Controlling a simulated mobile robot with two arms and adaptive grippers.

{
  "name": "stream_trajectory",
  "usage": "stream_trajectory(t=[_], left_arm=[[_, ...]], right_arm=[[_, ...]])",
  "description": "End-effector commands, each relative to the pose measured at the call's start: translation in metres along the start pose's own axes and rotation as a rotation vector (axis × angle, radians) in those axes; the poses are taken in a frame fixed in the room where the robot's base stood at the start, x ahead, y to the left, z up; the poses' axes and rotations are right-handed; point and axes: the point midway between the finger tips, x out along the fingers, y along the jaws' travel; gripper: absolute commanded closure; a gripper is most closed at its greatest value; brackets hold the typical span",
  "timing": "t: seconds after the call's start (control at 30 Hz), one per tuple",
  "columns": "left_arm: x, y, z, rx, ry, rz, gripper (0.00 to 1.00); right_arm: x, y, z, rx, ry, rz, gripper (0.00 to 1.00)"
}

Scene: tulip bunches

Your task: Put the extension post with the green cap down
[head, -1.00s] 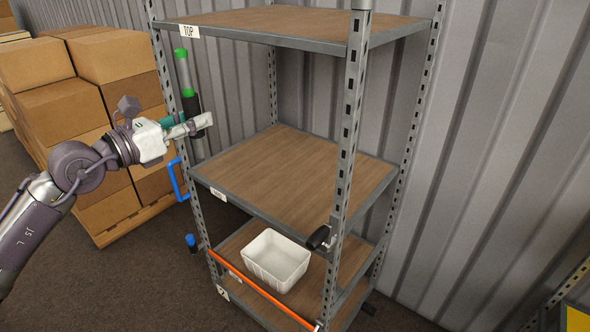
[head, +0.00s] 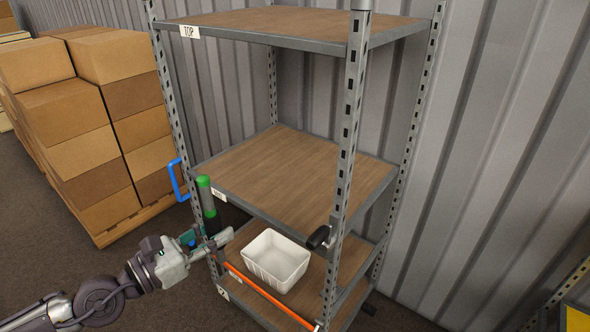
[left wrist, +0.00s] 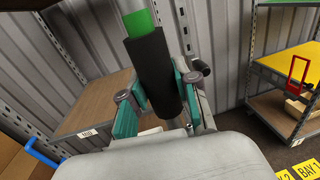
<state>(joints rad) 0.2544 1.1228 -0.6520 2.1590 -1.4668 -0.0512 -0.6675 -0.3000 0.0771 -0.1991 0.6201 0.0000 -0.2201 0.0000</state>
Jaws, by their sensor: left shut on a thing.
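The extension post (head: 206,198) has a green cap or band near its grey top and a black grip sleeve. It stands roughly upright at the left front of the shelf rack. My left gripper (head: 211,240) is shut on it around the black sleeve, beside the rack's left front upright. In the left wrist view the black sleeve (left wrist: 155,72) sits between the teal-and-grey fingers, with the green part above it. The post's lower end is hidden behind my gripper in the head view. My right gripper is not in view.
The rack's middle shelf (head: 290,175) is bare. A white bin (head: 272,260) stands on a lower shelf, behind an orange bar (head: 268,296). A blue handle (head: 178,180) is at the left upright. Stacked cartons (head: 85,130) stand at the left.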

Motion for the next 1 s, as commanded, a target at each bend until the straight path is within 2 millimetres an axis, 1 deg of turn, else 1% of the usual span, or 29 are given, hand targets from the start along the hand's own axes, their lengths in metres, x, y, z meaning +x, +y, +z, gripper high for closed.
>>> stream_trajectory(t=[0.03,0.47,0.57,0.7,0.8,0.9,1.0], left_arm=[[-0.003,-0.004,-0.005,-0.008,0.001,0.003,1.0],[-0.027,-0.026,-0.035,-0.013,0.001,0.061,1.0],[-0.037,-0.033,-0.045,-0.016,0.002,0.086,1.0],[-0.056,-0.046,-0.059,-0.015,0.002,0.13,1.0],[-0.07,-0.054,-0.065,-0.012,0.001,0.166,1.0],[-0.078,-0.055,-0.068,-0.01,-0.002,0.192,1.0],[-0.081,-0.056,-0.069,-0.011,-0.005,0.202,1.0]], right_arm=[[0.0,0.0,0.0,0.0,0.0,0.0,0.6],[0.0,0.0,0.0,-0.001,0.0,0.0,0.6],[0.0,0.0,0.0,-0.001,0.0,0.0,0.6],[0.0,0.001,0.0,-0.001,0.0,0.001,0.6],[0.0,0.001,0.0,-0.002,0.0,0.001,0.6],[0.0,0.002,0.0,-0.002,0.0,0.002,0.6],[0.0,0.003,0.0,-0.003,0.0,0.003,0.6]])
